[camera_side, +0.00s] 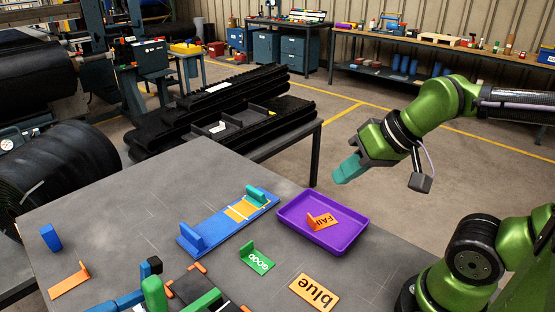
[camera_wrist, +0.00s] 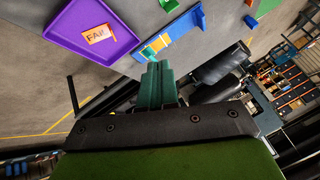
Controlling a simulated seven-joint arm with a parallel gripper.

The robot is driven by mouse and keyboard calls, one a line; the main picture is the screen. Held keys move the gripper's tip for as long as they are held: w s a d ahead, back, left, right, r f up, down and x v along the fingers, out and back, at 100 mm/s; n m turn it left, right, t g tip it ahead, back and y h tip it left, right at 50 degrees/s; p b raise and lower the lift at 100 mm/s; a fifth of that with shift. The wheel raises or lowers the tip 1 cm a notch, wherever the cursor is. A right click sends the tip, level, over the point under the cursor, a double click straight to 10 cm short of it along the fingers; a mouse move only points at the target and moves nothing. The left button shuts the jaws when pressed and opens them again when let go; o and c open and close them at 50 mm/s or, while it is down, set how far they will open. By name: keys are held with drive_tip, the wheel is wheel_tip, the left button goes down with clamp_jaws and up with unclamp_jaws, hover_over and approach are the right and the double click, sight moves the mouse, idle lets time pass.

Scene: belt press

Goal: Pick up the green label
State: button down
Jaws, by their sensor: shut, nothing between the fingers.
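The green label (camera_side: 257,258), marked GOOD, lies on the grey table in front of the blue board, left of the purple tray. It has a raised upright tab at its left end. In the wrist view a green piece (camera_wrist: 250,22) shows at the top edge, which may be this label. My gripper (camera_side: 347,170) is high above and beyond the purple tray, well apart from the label. Its teal fingers (camera_wrist: 157,85) are together with nothing between them.
The purple tray (camera_side: 288,215) holds an orange FAIL label (camera_side: 322,221). A blue board (camera_side: 210,236) with upright blocks stands left of it. An orange "blue" label (camera_side: 314,292), another orange label (camera_side: 69,281) and a blue block (camera_side: 51,237) are on the table. Black belt parts (camera_side: 215,120) lie behind.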

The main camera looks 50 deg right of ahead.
drive_tip(key=c, duration=0.5)
unclamp_jaws()
drive_tip(key=n+g+h, duration=0.2)
drive_tip(key=n+g, duration=0.2)
drive_tip(key=g, duration=0.3)
hover_over(247, 245)
drive_tip(key=f, duration=1.7)
drive_tip(key=shift+w+a+f, duration=0.15)
drive_tip(key=shift+a+f, duration=0.05)
drive_tip(key=shift+d+f, duration=0.15)
drive_tip(key=shift+f, duration=2.95)
